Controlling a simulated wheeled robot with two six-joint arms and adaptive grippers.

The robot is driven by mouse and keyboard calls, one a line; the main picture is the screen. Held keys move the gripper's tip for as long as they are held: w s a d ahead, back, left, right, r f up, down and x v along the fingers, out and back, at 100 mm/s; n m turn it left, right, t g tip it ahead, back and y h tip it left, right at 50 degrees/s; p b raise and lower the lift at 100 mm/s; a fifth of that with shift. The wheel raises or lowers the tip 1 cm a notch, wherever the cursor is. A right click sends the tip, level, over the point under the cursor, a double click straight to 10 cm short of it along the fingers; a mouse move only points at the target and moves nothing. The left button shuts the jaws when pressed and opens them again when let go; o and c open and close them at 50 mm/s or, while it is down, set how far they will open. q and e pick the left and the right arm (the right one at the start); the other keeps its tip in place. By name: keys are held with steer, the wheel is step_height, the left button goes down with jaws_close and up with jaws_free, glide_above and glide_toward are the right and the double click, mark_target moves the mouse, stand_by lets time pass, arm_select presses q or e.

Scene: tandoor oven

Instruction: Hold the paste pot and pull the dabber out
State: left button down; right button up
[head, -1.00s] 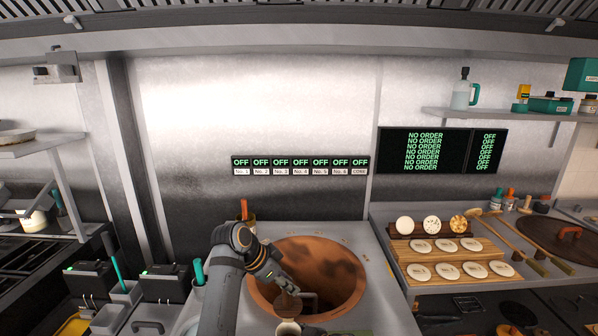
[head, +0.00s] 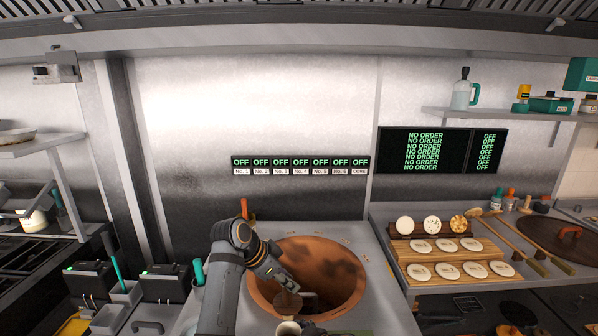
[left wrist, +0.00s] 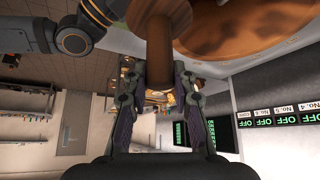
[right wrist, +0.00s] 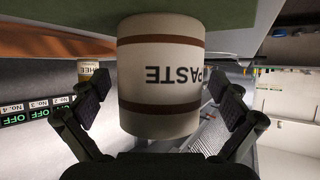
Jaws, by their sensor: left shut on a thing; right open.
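The paste pot (right wrist: 160,75) is a cream cylinder with brown bands and an upside-down "PASTE" label in the right wrist view. Its rim (head: 289,328) shows at the bottom edge of the head view. My right gripper (right wrist: 158,100) is open, its fingers on either side of the pot with gaps. My left gripper (head: 288,284) is shut on the dabber. The dabber's brown wooden handle (left wrist: 160,50) stands between the fingers in the left wrist view, with a wider round brown part above. In the head view, that round part (head: 308,298) shows over the oven opening, apart from the pot's rim.
The round clay oven mouth (head: 335,265) lies open just behind the pot. A green surface (right wrist: 245,20) meets the pot's base. A small "GHEE" pot (right wrist: 92,72) stands beyond. A wooden board (head: 455,258) with several dough rounds lies at the right.

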steer(key=shift+d+r, duration=0.1)
stand_by(0.3)
steer(key=v, duration=1.2)
